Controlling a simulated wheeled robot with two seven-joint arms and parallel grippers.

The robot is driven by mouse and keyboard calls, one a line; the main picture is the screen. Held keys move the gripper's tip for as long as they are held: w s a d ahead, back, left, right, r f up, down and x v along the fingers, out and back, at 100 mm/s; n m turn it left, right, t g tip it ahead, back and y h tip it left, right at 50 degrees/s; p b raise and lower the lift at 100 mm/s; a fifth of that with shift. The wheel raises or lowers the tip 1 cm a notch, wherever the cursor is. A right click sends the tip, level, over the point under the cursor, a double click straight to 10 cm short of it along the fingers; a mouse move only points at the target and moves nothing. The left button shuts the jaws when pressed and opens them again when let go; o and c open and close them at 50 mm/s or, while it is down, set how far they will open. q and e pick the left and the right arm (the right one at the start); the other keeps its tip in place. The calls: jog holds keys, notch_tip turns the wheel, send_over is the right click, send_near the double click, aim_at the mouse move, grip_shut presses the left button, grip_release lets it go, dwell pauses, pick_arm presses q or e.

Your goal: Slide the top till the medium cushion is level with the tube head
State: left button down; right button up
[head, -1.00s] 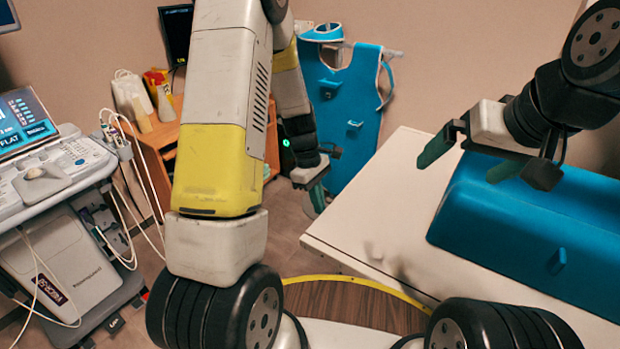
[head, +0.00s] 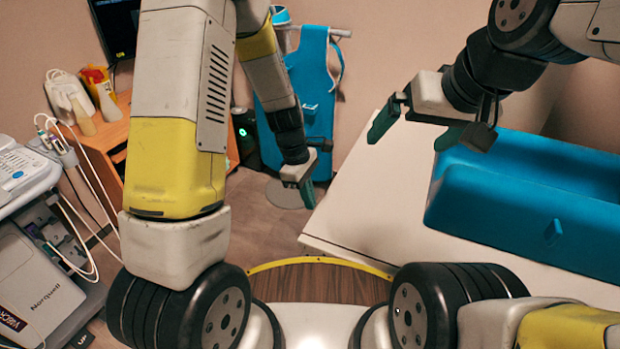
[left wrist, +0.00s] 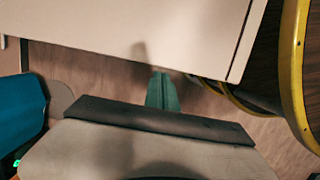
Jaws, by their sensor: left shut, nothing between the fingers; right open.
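The pale table top (head: 365,200) runs from the middle to the right of the head view. A large blue padded block (head: 500,215) with a small peg on its near side lies on it; I cannot tell if this is the medium cushion. My left gripper (head: 306,190) is shut and empty, just left of the top's edge; its green fingers (left wrist: 161,92) show near the top's underside or edge in the left wrist view, contact unclear. My right gripper (head: 414,132) is open and empty above the top, beside the block. No tube head is visible.
A blue apron (head: 308,85) hangs on a stand at the back. A wooden desk (head: 100,140) with bottles and a monitor (head: 115,25) stands at back left. An ultrasound cart (head: 35,265) with loose cables is at far left. Bare floor lies between desk and table.

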pick_arm(q)
jog(key=w+a+r, duration=0.2)
jog(key=a+r, duration=0.4)
jog(key=r, duration=0.4)
jog(key=s+a+r+m+t, duration=0.3)
jog(key=s+r+m, duration=0.4)
jog(key=s+r, duration=0.1)
jog(key=s+a+r+m+t, duration=0.3)
jog(key=s+r+m, duration=0.4)
jog(key=r, duration=0.4)
jog(key=shift+s+a+t, duration=0.15)
jog(key=shift+s+t, duration=0.45)
